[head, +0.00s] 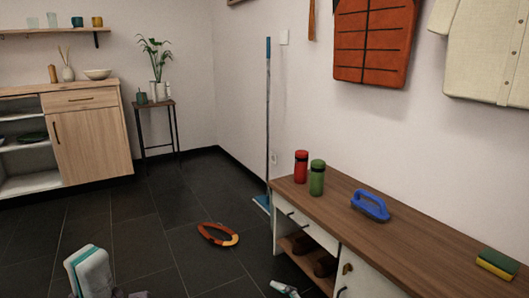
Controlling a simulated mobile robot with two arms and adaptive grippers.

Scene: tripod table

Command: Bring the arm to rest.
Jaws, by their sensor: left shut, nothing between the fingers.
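My right gripper is not in view.
A wooden-topped bench (430,240) at right holds a red bottle (301,167), a green bottle (317,178), a blue brush (370,205) and a sponge (497,264).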

